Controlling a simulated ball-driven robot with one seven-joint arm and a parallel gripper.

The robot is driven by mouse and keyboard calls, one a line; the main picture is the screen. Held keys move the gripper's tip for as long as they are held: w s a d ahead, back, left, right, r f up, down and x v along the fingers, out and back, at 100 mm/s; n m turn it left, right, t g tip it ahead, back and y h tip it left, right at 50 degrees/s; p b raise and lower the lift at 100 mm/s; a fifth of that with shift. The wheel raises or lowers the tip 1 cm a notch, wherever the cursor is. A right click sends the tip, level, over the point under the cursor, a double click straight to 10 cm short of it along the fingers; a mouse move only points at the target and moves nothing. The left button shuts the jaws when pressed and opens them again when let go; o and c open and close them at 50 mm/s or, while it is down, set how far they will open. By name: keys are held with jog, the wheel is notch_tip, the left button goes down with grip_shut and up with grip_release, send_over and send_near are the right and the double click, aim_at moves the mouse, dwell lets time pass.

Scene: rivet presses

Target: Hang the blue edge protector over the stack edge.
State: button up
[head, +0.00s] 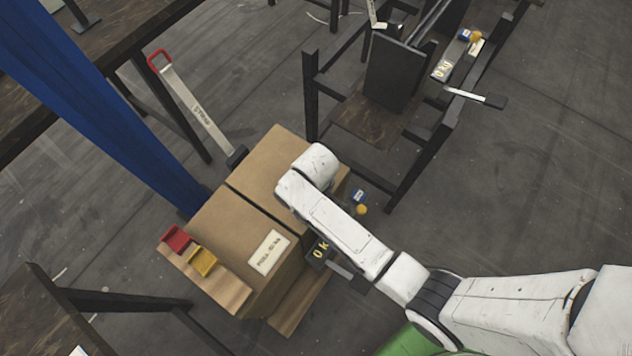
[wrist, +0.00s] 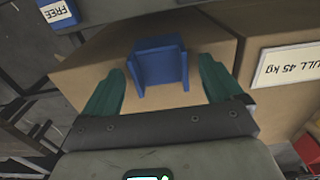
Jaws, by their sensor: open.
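The blue edge protector (wrist: 160,66) shows in the wrist view as an open, angled piece against a brown carton face of the stack (wrist: 85,60). Whether it rests on the carton or stands off it, I cannot tell. My gripper (wrist: 160,80) is open, its two green fingers on either side of the protector with gaps to both sides. In the head view the stack of brown cartons (head: 215,225) stands at the centre left. My white arm reaches over its right side there and hides the gripper and the blue protector.
A red protector (head: 176,238) and a yellow one (head: 202,261) sit at the stack's lower left. A blue post (head: 95,105) rises behind the stack. A dark metal frame (head: 395,75) stands at the upper right. The floor at right is clear.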

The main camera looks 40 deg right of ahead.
notch_tip(320, 180, up, 11)
jog(key=p, duration=0.1)
dwell(0.3)
jog(key=shift+f, duration=0.15)
dwell(0.4)
jog(key=s+d+r+m, duration=0.2)
jog(key=s+d, duration=0.2)
jog(key=s, duration=0.4)
jog(key=s+d+r+m+t, duration=0.1)
jog(key=s+d, duration=0.3)
jog(key=s, duration=0.4)
jog(key=shift+s+r+m, duration=0.35)
jog(key=shift+r+m, duration=0.15)
jog(key=shift+r, duration=0.2)
